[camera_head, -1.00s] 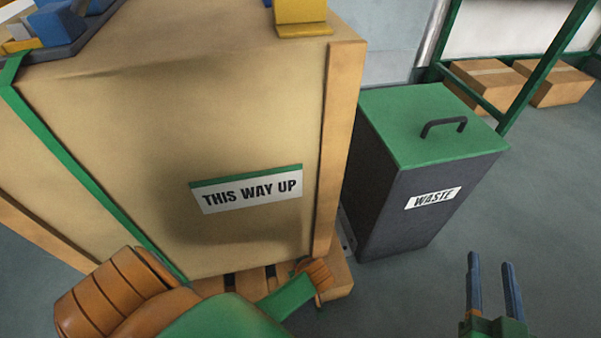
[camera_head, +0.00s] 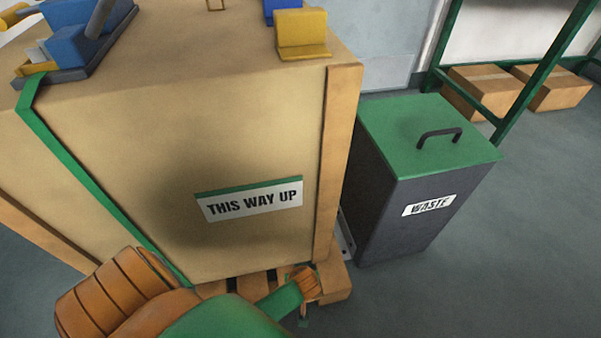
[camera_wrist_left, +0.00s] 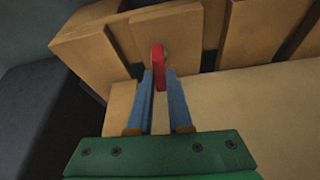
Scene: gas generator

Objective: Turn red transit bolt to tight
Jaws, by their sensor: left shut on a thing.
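The red transit bolt (camera_wrist_left: 158,60) shows in the left wrist view as a narrow red piece against the wooden pallet (camera_wrist_left: 162,36). The blue fingers of my left gripper (camera_wrist_left: 159,77) are shut on it, one on each side. Its far end meets the wood, and I cannot tell how deep it sits. In the head view my left arm reaches to the foot of the crate (camera_head: 160,130), and the bolt and fingertips are hidden there. My right gripper is in neither current view.
A dark waste bin (camera_head: 410,195) with a green lid stands right of the crate, close to its corner. Yellow and blue parts (camera_head: 302,33) sit on the crate's top. Cardboard boxes (camera_head: 478,92) lie on a green rack behind. The floor at the lower right is clear.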

